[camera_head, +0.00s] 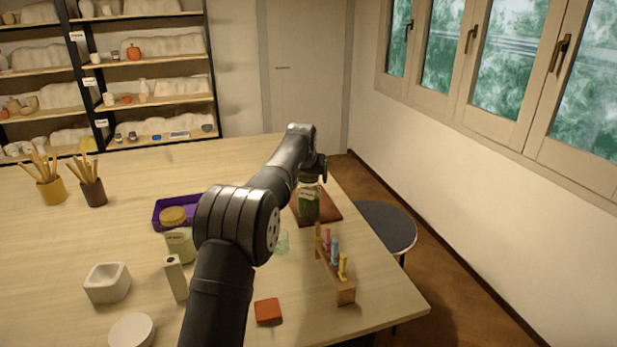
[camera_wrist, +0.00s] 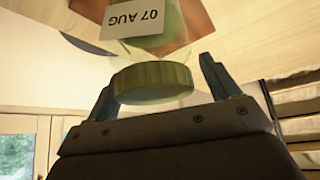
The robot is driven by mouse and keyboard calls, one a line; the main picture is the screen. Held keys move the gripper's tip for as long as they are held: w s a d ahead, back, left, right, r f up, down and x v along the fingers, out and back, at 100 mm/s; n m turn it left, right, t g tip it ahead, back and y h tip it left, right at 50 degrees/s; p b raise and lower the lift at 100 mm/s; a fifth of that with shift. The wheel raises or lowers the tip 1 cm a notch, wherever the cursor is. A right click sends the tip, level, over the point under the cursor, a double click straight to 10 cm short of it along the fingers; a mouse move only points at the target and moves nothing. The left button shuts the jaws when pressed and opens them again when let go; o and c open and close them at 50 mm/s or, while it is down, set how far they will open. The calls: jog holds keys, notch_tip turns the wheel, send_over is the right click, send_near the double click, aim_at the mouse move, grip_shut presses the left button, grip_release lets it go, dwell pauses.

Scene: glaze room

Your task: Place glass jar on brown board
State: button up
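The glass jar (camera_head: 308,204), with green contents and a pale label, stands upright over the brown board (camera_head: 331,208) and appears to rest on it. In the wrist view the jar's label (camera_wrist: 135,18) reads 07 AUG, and its round olive lid (camera_wrist: 152,80) faces the camera. The board (camera_wrist: 200,18) shows behind the jar. My gripper (camera_wrist: 160,82) has its two fingers spread, one on each side of the lid, with a small gap at the right finger. In the head view my gripper (camera_head: 313,172) is just above the jar, partly hidden by my arm.
A wooden rack (camera_head: 338,280) with coloured tubes stands in front of the board. A faint clear glass piece (camera_head: 282,242) is left of the rack. A purple tray (camera_head: 163,219), a yellow-lidded jar (camera_head: 180,243) and an orange tile (camera_head: 268,311) are nearby. A round stool (camera_head: 388,225) is beyond the table edge.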

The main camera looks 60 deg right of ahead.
jog(key=shift+r, duration=0.1)
jog(key=v, duration=1.2)
jog(key=x, duration=1.1)
jog(key=shift+w+d+f, duration=0.1)
jog(key=shift+d+f, duration=0.1)
jog(key=shift+f, duration=0.1)
jog(key=shift+d+r, duration=0.1)
jog(key=shift+d, duration=0.05)
jog(key=shift+r, duration=1.3)
